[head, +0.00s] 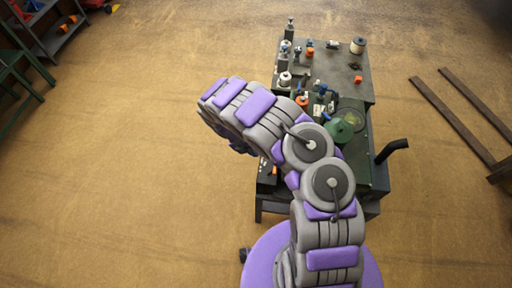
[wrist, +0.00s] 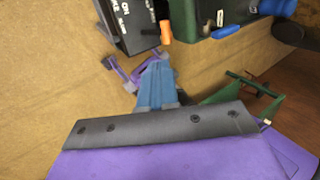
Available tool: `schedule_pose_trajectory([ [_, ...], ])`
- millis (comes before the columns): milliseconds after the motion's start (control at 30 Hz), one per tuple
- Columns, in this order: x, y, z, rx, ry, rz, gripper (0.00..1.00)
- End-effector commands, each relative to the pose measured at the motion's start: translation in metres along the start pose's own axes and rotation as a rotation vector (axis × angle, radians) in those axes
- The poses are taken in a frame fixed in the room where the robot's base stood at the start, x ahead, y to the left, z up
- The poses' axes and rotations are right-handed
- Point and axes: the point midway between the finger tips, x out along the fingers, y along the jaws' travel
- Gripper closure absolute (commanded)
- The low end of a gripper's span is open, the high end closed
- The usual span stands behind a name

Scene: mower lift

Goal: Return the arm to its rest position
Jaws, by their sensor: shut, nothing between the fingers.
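My arm (head: 310,147), grey and purple, rises from the purple round base and bends over to the upper left in the head view. Its far end points down to the left of the workbench (head: 345,70); my gripper's tips are hidden there behind the arm.
Brown rails (head: 455,115) lie on the right. Shelves (head: 50,30) stand upper left. Floor on the left is clear.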

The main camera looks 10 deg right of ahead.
Motion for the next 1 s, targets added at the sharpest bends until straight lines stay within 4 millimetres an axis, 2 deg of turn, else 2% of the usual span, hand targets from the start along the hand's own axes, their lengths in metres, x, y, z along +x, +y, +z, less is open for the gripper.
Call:
schedule_pose_trajectory([
  [300,-0.003,-0.002,0.001,0.006,0.0,0.0,1.0],
  [433,-0.008,-0.016,0.009,0.083,-0.006,-0.014,1.0],
  [567,-0.021,-0.052,0.023,0.275,-0.017,-0.041,1.0],
  [700,-0.042,-0.1,0.032,0.541,-0.022,-0.063,1.0],
  [867,-0.064,-0.149,0.027,0.837,-0.014,-0.075,1.0],
  [1000,-0.082,-0.186,0.014,1.089,0.002,-0.073,1.0],
])
